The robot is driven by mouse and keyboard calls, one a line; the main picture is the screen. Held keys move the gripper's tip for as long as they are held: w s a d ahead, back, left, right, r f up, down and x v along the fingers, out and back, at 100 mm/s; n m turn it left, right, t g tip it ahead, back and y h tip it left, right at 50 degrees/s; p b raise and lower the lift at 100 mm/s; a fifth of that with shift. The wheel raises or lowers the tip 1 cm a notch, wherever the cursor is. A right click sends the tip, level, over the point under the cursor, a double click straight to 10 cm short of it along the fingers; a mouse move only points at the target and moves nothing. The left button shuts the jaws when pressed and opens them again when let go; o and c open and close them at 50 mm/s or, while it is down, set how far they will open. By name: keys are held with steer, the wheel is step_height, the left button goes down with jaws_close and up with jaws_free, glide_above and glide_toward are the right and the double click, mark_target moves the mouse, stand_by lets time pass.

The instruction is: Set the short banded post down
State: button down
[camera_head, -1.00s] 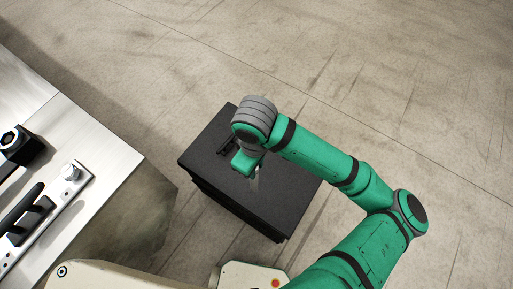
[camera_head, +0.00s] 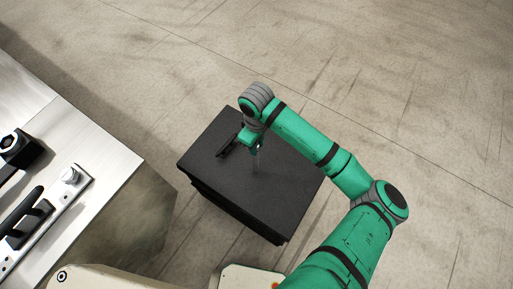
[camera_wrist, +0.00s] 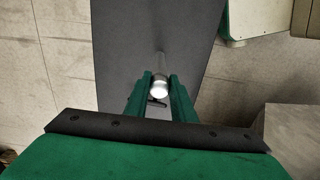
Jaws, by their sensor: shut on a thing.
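The short post (camera_wrist: 159,86) is a pale silvery cylinder held between the two green fingers of my gripper (camera_wrist: 160,92) in the wrist view. Its round near end faces the camera, and its shaft runs away toward the dark box top. Whether the post's lower end touches the box top cannot be told.
The box's flat top is otherwise bare and stands on a grey concrete floor (camera_head: 400,90). A metal-topped bench (camera_head: 110,160) with a rail, a knob (camera_head: 70,175) and black fittings is at the left, close to the box.

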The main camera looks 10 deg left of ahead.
mark_target(255, 158)
step_height(255, 158, down, 3)
steer(key=shift+r, duration=0.15)
steer(key=c, duration=1.5)
jaws_free()
